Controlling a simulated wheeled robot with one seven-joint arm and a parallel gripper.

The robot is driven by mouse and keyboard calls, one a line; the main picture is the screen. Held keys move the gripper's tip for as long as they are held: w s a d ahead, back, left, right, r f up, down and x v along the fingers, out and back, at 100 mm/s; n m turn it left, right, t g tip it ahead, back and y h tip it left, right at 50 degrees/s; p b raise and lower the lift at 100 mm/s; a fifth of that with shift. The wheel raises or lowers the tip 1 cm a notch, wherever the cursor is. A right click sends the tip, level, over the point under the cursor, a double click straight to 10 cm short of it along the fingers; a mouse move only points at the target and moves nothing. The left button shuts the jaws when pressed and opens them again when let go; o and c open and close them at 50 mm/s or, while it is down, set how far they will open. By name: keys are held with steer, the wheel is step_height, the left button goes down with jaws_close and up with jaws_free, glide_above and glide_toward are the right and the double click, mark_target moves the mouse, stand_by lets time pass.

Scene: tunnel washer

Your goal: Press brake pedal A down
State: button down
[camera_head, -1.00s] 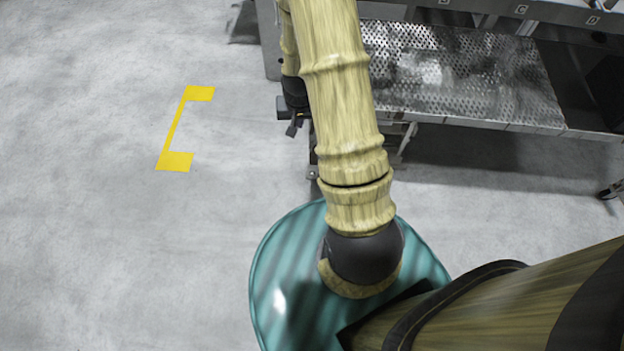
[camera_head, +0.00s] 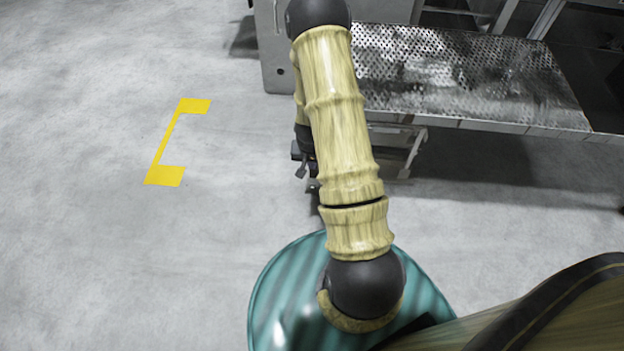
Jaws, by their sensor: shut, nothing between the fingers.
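My gripper (camera_head: 301,171) is small and dark, partly hidden behind my yellow arm. It points down beside the left end of the perforated metal shelf, and its fingers look shut and empty. No pedal can be clearly made out or told as A. A metal bracket (camera_head: 413,158) shows under the shelf's front edge, right of my arm. It may be part of a pedal or a leg; I cannot tell. My arm hides the area between it and my gripper, and I cannot see any contact there.
The perforated shelf (camera_head: 460,85) of the machine juts out at the upper right. A grey machine side panel (camera_head: 272,55) stands to its left. A yellow floor marking (camera_head: 166,150) lies on the open concrete floor (camera_head: 90,250) at the left.

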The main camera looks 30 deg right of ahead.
steer(key=b, duration=0.8)
glide_toward(312, 187)
steer(key=f, duration=0.5)
steer(key=shift+w+d+f, duration=0.1)
steer(key=shift+w+d, duration=0.2)
steer(key=shift+w, duration=0.1)
steer(key=shift+s+f+b, duration=0.15)
steer(key=shift+f+b, duration=0.2)
steer(key=shift+b, duration=0.1)
